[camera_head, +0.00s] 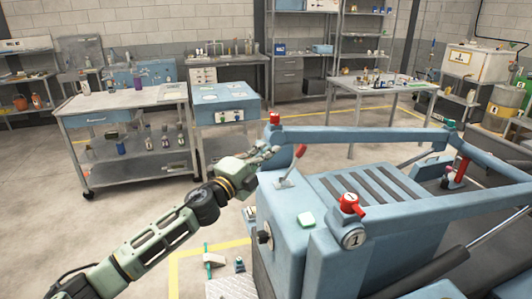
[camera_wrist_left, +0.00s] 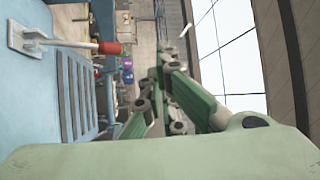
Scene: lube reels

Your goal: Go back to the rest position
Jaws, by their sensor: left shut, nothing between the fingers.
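My left arm reaches in from the lower left in the head view. My left gripper (camera_head: 262,155) is at the near left corner of the blue machine (camera_head: 290,232), above or beside its top edge; I cannot tell whether it touches. The gripper is shut and empty. In the left wrist view its green fingers (camera_wrist_left: 172,98) come together in the middle. A red-handled lever (camera_head: 291,166) on the machine is close to the gripper in the head view; its red grip (camera_wrist_left: 110,48) also shows in the left wrist view. My right gripper is not in view.
The machine carries a red knob marked 1 (camera_head: 350,204), a slotted top (camera_head: 358,183) and a blue rail frame. A grey workbench (camera_head: 128,98) and a blue cabinet (camera_head: 226,104) stand behind. A metal table (camera_head: 385,88) is farther back. Floor at left is clear.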

